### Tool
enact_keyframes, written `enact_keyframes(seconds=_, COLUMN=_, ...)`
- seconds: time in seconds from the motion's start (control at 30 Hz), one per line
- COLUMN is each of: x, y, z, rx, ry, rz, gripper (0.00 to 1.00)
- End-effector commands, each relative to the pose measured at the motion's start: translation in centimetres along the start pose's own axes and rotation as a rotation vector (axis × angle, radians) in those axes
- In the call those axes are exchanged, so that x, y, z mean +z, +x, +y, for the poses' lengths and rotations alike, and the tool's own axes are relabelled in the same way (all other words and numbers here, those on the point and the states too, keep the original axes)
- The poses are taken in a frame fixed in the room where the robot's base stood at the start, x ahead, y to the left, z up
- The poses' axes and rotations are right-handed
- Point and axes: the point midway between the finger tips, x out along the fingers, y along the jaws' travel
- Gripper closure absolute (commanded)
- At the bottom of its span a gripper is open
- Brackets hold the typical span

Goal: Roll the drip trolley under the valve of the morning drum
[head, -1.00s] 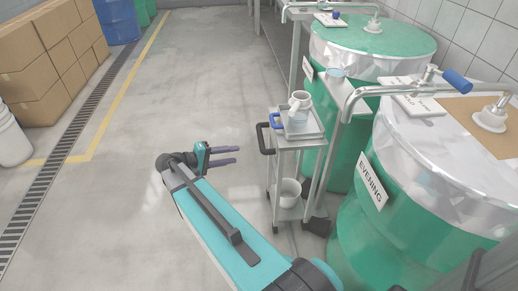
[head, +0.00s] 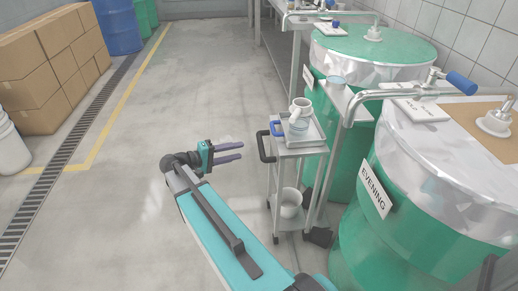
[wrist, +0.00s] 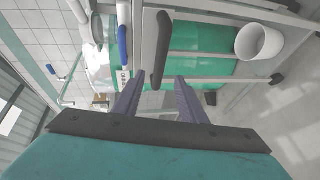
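The drip trolley (head: 284,183) stands upright on the floor beside the drums, with a black push handle (head: 265,147) on its left side. My gripper (head: 242,151) is open and empty, just left of the handle. In the wrist view the black handle (wrist: 161,45) lines up between the open fingers (wrist: 160,78). The near green drum (head: 400,220) reads EVENING. The farther green drum (head: 345,125) has a tag (head: 307,76) too small to read, and its valve pipe (head: 300,12) is above it.
A bent pipe with a blue lever (head: 461,83) stands over the near drum. Boxes (head: 50,75) and a floor drain (head: 75,140) are at left. The floor between is clear.

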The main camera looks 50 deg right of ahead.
Motion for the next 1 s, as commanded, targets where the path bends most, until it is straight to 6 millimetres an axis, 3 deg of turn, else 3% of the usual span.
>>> enact_keyframes(seconds=0.7, x=0.1, y=10.0, z=-0.1, rx=0.0, ry=0.0, rz=-0.002, gripper=0.62)
enact_keyframes(seconds=1.0, x=0.0, y=11.9, z=0.0, rx=0.0, ry=0.0, rz=-0.002, gripper=0.62)
